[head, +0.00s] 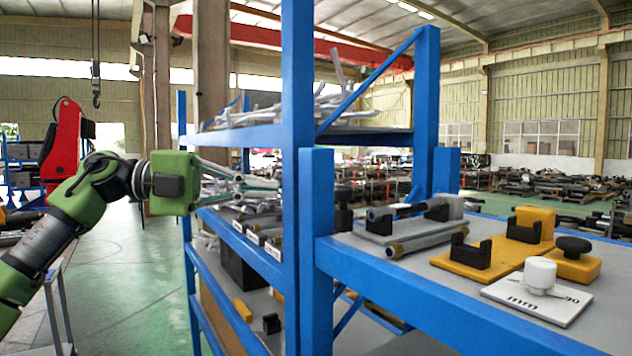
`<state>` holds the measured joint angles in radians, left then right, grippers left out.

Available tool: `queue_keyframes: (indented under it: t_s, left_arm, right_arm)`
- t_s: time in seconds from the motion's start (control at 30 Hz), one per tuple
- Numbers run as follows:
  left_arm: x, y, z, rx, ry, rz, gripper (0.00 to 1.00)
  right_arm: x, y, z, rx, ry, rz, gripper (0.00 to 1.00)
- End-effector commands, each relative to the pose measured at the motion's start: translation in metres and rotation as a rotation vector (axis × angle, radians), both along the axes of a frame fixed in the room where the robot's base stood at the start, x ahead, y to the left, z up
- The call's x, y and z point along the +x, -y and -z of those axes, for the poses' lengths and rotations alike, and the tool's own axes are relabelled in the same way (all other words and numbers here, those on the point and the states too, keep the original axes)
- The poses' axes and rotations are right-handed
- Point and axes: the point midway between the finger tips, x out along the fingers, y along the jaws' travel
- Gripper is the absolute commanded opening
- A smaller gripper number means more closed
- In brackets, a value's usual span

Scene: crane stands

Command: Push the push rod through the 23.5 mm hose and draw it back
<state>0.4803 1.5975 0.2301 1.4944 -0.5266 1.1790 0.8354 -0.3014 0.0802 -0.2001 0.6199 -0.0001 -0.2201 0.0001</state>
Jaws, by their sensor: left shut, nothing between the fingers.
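My left gripper (262,183), on the green arm from the left, is shut and empty in front of the blue rack. Behind and below it, several grey tubes lie on a rack shelf with small white labels (252,237), too small to read. I cannot tell which of these is the 23.5 mm hose or the push rod. My right gripper is not in view.
A yellow stand with black cradles (505,262), a yellow block with a black knob (575,262) and a white plate marked "mm" and "90" (552,303) occupy the bench's right. Blue rack posts (298,120) stand right of my gripper. Green floor (130,260) is open at left.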

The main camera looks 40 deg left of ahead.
Motion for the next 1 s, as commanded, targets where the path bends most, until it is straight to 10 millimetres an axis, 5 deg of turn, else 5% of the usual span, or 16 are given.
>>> queue_keyframes:
  t_s: [0.1,0.5,1.0]
  left_arm:
    - [0.017,0.021,-0.004,0.0,-0.004,0.004,0.0]
    - [0.05,0.058,0.001,-0.003,-0.002,0.001,0.0]
    - [0.057,0.066,0.007,-0.001,0.001,-0.001,0.0]
  right_arm:
    - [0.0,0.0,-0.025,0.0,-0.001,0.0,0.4]
    - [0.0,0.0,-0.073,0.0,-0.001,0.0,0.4]
    - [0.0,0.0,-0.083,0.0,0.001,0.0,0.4]
